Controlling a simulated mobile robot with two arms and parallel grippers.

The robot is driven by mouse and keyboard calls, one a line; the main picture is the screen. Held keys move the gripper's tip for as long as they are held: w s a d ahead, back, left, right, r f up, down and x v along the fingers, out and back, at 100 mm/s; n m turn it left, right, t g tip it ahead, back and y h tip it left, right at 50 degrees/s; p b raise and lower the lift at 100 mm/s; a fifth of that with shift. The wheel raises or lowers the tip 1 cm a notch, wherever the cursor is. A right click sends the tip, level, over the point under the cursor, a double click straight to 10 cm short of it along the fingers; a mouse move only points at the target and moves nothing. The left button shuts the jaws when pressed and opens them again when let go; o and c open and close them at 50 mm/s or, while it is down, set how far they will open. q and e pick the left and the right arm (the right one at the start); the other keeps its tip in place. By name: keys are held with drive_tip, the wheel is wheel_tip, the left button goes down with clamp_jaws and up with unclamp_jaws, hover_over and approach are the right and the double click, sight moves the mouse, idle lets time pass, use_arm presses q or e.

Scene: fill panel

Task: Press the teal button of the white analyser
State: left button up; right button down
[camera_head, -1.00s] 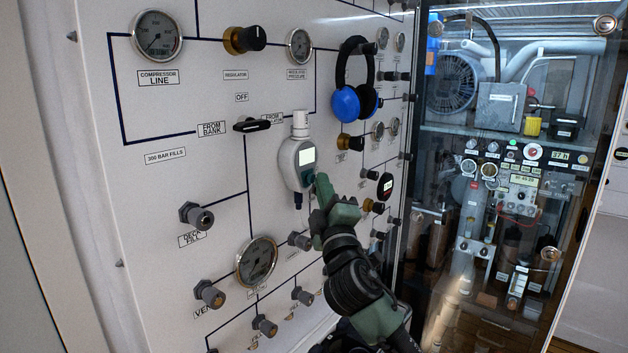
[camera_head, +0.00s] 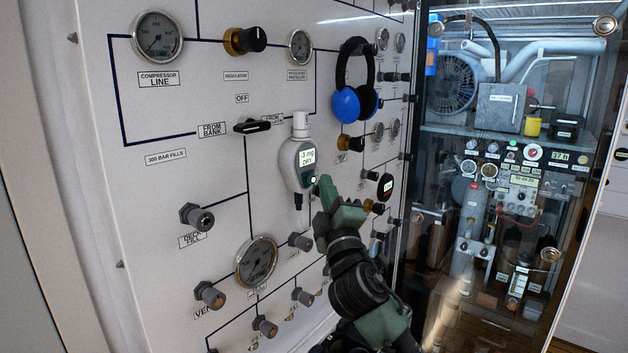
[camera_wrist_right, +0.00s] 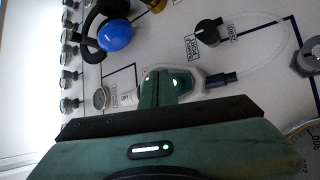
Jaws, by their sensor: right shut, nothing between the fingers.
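The white analyser (camera_head: 298,165) hangs upright on the pale panel, and its lit screen (camera_head: 307,157) reads "-3 mg DRY" as far as I can make out. A small bright light shows at its lower right, where the teal button (camera_head: 314,180) is. My right gripper (camera_head: 325,189) is shut and empty, its tip just right of and below the button, with a small gap in the head view. In the right wrist view the shut fingers (camera_wrist_right: 157,84) point at the analyser (camera_wrist_right: 188,80) and hide part of it. My left gripper is not in view.
Blue headphones (camera_head: 351,100) hang on the panel right of the analyser. A black-handled valve (camera_head: 252,126) sits to its left and a gauge (camera_head: 257,262) below left. Several knobs and fittings stick out around it. A glass-fronted cabinet (camera_head: 410,230) stands at the right.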

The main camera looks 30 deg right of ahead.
drive_tip(key=s+d, duration=0.2)
drive_tip(key=s, duration=0.3)
drive_tip(key=shift+s+d, duration=0.15)
drive_tip(key=shift+s, duration=0.2)
idle(0.3)
